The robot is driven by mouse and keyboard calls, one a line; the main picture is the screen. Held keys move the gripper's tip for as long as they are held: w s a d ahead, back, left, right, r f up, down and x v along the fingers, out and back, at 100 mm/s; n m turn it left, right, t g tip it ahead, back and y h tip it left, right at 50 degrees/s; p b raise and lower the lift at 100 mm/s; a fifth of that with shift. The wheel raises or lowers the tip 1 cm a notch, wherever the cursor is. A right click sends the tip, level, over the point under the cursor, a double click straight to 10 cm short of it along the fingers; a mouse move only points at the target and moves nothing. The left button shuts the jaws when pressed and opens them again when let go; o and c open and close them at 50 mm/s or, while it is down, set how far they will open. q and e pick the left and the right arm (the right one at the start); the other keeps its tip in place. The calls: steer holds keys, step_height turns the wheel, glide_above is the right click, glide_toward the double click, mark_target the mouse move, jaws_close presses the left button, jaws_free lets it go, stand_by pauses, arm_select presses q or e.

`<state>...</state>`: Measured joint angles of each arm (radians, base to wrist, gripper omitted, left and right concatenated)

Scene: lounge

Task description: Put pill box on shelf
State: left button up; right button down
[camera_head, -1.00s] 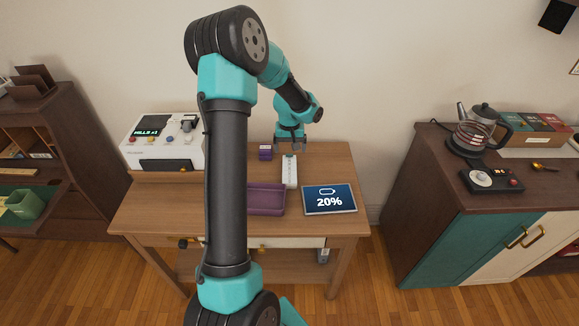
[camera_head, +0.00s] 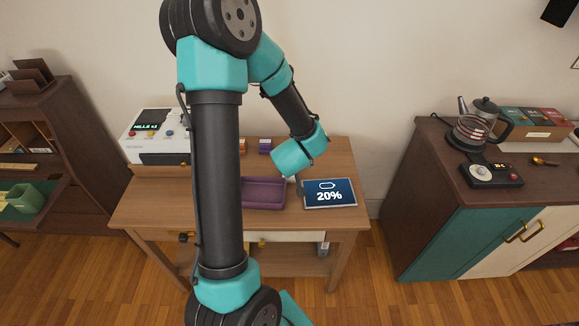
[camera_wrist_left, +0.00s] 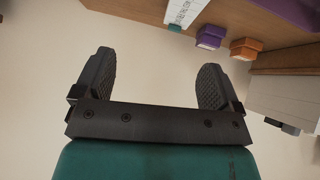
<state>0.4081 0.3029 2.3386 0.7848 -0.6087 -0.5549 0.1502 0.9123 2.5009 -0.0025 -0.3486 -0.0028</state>
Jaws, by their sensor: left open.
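The long white pill box (camera_wrist_left: 186,11) with a teal end shows at the top of the left wrist view, on the wooden table. In the head view it is almost all hidden behind my left arm. My left gripper (camera_wrist_left: 153,82) is open, with nothing between its fingers and apart from the pill box. In the head view the gripper (camera_head: 299,187) is partly hidden by its own wrist, over the table between a purple tray and a tablet. A low shelf (camera_head: 285,263) runs under the table; whether it is the task's shelf I cannot tell. My right gripper is out of view.
The purple tray (camera_head: 263,194) and the tablet (camera_head: 330,193) reading 20% lie on the table. A small purple box (camera_head: 265,146) and an orange box (camera_wrist_left: 246,47) stand at the back. A white machine (camera_head: 153,135) is at the left. The table's back right is clear.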

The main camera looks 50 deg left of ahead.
arm_select(q)
steer(key=s, duration=0.1)
steer(key=s+g+y, duration=0.1)
steer(key=shift+s+r, duration=0.2)
steer(key=shift+s, duration=0.15)
steer(key=x, duration=1.2)
steer(key=shift+a, duration=0.15)
steer(key=shift+x, duration=2.65)
